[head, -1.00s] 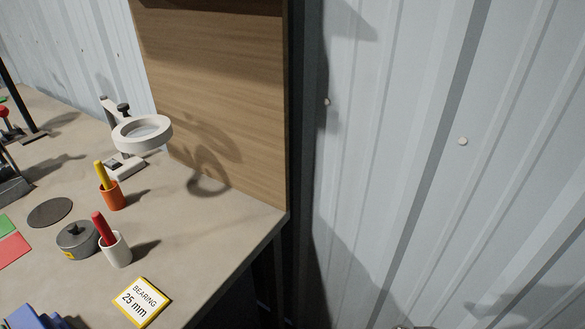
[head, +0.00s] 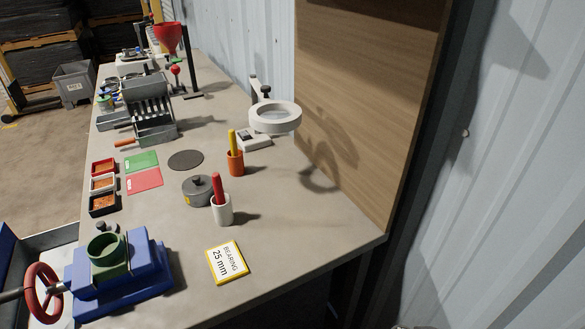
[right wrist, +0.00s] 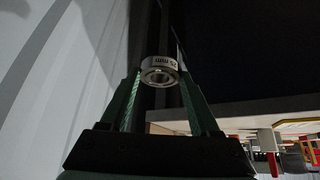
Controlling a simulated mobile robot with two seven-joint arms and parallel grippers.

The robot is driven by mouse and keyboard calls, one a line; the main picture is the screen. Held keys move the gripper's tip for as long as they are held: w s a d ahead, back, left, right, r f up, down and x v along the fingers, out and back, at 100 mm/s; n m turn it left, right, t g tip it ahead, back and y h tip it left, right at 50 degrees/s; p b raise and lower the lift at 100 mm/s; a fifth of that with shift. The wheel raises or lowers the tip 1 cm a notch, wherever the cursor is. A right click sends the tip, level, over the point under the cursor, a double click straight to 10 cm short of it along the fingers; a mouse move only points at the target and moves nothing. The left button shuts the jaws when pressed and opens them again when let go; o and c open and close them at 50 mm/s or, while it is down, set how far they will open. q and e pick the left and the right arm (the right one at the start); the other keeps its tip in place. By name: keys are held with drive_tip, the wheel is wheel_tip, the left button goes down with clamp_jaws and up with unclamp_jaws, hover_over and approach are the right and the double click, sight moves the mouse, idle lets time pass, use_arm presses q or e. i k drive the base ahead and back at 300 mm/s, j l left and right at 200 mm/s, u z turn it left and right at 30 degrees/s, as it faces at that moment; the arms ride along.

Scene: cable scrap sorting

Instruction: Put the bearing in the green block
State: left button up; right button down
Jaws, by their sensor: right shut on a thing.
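The bearing (right wrist: 158,74) is a metal ring with "25 mm" lettering on its side, seen in the right wrist view. My right gripper (right wrist: 160,80) is shut on it, with a green finger on each side. The green block (head: 108,262) is at the lower left of the head view, with a round green collar and opening on top. It sits in a blue vise (head: 140,288) with a red handwheel (head: 43,291). The right gripper and bearing do not show in the head view, and my left gripper is in neither view.
A "BEARING 25 mm" sign (head: 227,263) lies on the bench (head: 290,225) right of the vise. A white cup (head: 222,212), an orange cup (head: 235,165), a grey lidded pot (head: 196,192) and a magnifier lamp (head: 274,118) stand farther back. A wooden panel (head: 365,90) borders the right.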

sight(108, 252)
drive_tip(key=l+u, duration=0.15)
drive_tip(key=u, duration=0.2)
drive_tip(key=l+u, duration=0.15)
drive_tip(key=u, duration=0.2)
drive_tip(key=k+l+u, duration=0.1)
drive_tip(key=u, duration=0.25)
